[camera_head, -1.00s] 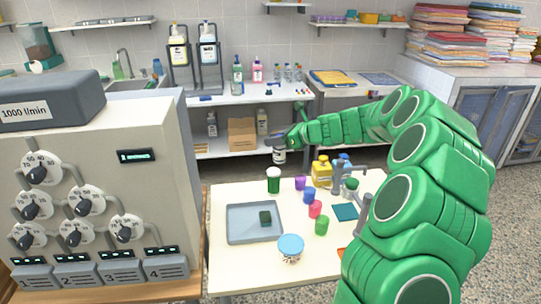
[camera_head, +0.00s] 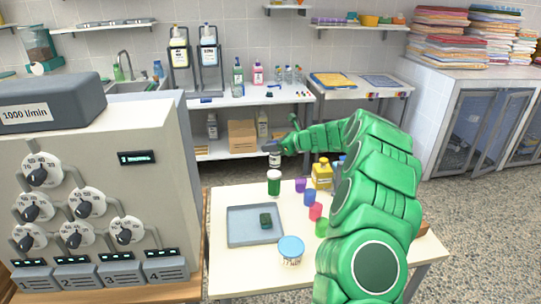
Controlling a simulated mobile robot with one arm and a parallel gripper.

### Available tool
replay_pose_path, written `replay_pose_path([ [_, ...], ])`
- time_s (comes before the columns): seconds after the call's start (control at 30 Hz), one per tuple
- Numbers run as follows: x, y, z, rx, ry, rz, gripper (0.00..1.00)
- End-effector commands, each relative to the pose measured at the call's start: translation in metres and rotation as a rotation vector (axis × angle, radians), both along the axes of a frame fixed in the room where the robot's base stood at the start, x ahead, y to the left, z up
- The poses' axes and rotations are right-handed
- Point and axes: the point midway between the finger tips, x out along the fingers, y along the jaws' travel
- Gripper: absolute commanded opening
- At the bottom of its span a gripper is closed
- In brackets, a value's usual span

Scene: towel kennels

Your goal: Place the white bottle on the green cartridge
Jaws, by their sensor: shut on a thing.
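My gripper (camera_head: 272,148) is shut on a small white bottle (camera_head: 275,160) with a dark upper part, held upright above the far edge of the table. A green cylinder with a white top (camera_head: 274,187) stands upright on the table. In the picture the bottle is just above it, with a small gap; their difference in depth is hard to tell. A dark green block (camera_head: 265,221) lies in the grey-blue tray (camera_head: 237,238). I cannot tell for certain which of these two is the green cartridge.
Purple (camera_head: 300,185), blue (camera_head: 309,198), pink (camera_head: 315,212) and green (camera_head: 321,228) cups stand right of the tray. A yellow bottle (camera_head: 322,176) is behind them. A blue-lidded tub (camera_head: 291,250) stands in front. A dial machine (camera_head: 110,190) blocks the left.

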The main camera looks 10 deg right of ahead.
Motion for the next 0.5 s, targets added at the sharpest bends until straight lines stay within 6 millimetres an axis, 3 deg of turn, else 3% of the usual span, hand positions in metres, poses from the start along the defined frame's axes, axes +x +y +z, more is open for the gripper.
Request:
replay_pose_path([
  [0.37, 0.010, 0.001, -0.014, 0.001, 0.002, 0.000, 0.00],
  [0.5, 0.010, 0.001, -0.034, 0.001, 0.005, 0.000, 0.00],
])
